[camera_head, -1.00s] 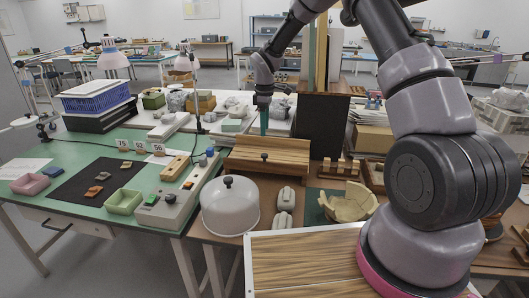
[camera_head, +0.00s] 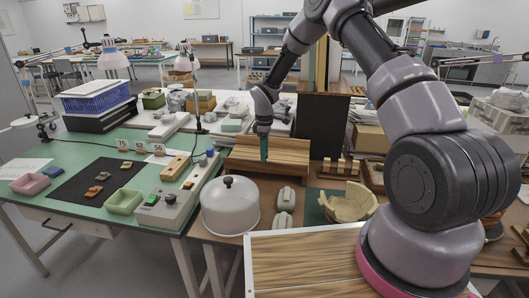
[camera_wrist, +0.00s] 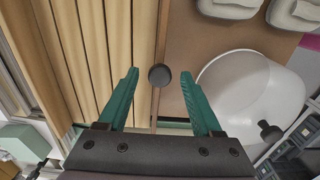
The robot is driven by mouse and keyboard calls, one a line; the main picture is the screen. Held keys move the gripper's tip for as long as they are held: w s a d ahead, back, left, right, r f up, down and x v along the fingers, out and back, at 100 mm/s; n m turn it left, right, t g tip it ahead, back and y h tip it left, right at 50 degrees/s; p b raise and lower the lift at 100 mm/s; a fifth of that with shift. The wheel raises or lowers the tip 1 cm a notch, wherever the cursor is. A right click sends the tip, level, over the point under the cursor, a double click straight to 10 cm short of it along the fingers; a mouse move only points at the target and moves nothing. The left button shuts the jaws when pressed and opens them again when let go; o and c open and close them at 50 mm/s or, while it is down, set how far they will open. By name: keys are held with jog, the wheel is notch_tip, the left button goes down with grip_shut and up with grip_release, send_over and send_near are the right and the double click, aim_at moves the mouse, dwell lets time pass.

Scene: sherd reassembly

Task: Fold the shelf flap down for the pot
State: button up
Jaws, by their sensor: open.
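The shelf flap (camera_head: 290,155) is a striped wooden panel on the brown table, leaning at a slant. It also shows on the left of the wrist view (camera_wrist: 92,60). Its round black knob (camera_wrist: 159,75) shows between my open green fingertips in the wrist view, touching neither. How far the fingertips are from the knob in depth is unclear. In the head view my gripper (camera_head: 264,156) is in front of the flap and hides the knob. The pot (camera_head: 350,203), a cream bowl with a broken rim, sits on a dark green mat to the right.
A white dome cover (camera_head: 229,208) with a black knob stands just in front of the flap, close to my gripper. Pale grey blocks (camera_head: 285,202) lie right of it. A dark upright panel (camera_head: 322,128) rises behind. A green table (camera_head: 75,218) with small trays is at left.

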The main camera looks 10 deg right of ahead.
grip_shut()
dwell(1.4)
